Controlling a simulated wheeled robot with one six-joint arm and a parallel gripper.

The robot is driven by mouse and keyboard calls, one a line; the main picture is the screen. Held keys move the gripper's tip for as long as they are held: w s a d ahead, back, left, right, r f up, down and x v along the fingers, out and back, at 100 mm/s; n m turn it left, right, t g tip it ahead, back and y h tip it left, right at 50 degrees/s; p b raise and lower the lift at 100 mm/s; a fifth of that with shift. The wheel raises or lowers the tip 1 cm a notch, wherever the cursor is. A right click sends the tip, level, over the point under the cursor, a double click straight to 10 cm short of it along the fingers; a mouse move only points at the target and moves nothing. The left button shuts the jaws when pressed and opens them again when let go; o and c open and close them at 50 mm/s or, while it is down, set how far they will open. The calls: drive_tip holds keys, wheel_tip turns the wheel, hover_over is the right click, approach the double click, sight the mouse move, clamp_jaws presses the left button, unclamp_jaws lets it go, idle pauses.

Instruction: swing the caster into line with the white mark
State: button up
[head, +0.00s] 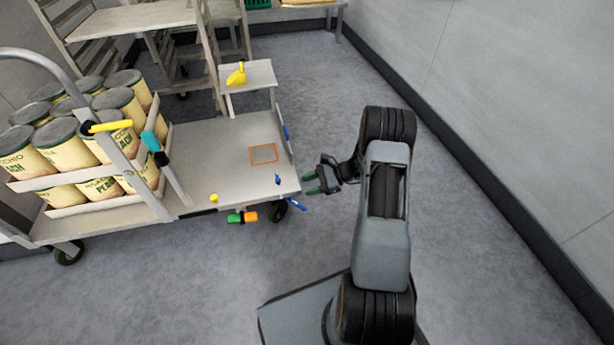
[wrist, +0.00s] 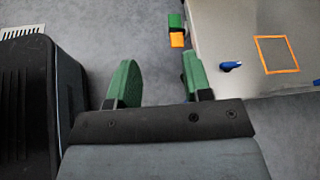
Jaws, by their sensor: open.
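The cart (head: 225,170) has a dark caster (head: 280,211) under its near right corner. A blue piece (head: 296,204) sticks out beside that caster, low at the deck edge. My gripper (head: 322,181) has green fingertips, is open and empty, and hangs just right of the cart's right edge, apart from it. In the wrist view the gripper (wrist: 160,85) shows both fingers spread with only floor between them. The deck (wrist: 235,30) is at upper right there; the caster is not visible in that view. I cannot make out the white mark in either view.
Cans (head: 60,145) stand in a rack on the cart's left. A blue knob (head: 278,179) and orange square outline (head: 263,154) are on the deck. Green and orange blocks (head: 243,217) sit at its front edge.

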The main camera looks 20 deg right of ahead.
drive_tip(key=shift+s+a+r+n+g+h+p, duration=0.15)
drive_tip(key=shift+s+a+r+n+g+p, duration=0.15)
drive_tip(key=shift+r, duration=0.4)
drive_tip(key=shift+s+a+r+n+g+h+p, duration=0.1)
drive_tip(key=shift+a+r+n+g+h, duration=0.2)
drive_tip(key=shift+r, duration=0.45)
drive_tip(key=shift+s+a+r+n+g+h+p, duration=0.1)
drive_tip(key=shift+s+a+r+n+g+p, duration=0.1)
drive_tip(key=shift+r+n, duration=0.35)
drive_tip(key=shift+r, duration=0.15)
